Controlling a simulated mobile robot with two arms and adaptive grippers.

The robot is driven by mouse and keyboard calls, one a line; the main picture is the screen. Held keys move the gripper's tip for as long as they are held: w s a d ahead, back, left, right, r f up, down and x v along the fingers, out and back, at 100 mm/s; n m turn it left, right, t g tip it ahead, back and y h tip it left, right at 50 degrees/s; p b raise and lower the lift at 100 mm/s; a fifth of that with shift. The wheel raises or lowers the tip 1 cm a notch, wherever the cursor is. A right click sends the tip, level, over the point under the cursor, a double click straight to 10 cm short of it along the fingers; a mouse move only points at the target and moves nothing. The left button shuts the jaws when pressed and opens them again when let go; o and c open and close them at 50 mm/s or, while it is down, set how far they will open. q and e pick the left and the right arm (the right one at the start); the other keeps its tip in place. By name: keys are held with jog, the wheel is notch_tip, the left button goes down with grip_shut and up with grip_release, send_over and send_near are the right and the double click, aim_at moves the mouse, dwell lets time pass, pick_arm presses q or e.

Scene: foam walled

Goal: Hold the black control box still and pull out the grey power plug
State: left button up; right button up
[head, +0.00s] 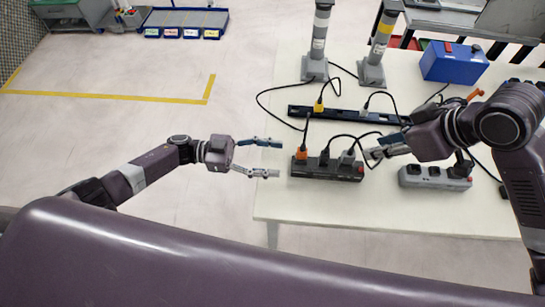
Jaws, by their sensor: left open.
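The black control box (325,172) lies near the front left of the white table, with an orange plug (301,153), a black plug (324,158) and a grey plug (347,157) standing in its top. Dark cables rise from the plugs. My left gripper (279,159) is open and empty, just left of the box, its two fingers pointing at the box's left end and apart from it. My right gripper (371,154) is just right of the grey plug. Its fingertips are small and overlap cables, so contact with the plug cannot be told.
A grey power strip (434,178) lies to the right, below my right arm. A long dark strip (345,114) with plugs lies behind the box. Two grey posts (316,60) and a blue box (453,63) stand further back. Loose cables cross the table. The front of the table is clear.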

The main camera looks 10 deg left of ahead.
aim_at(295, 161)
pick_arm(q)
jog(key=shift+s+d, duration=0.2)
jog(key=shift+d, duration=0.25)
jog(key=d, duration=0.4)
jog(key=w+d, duration=0.1)
jog(key=d, duration=0.2)
jog(key=shift+d, duration=0.1)
jog(key=shift+c, duration=0.7)
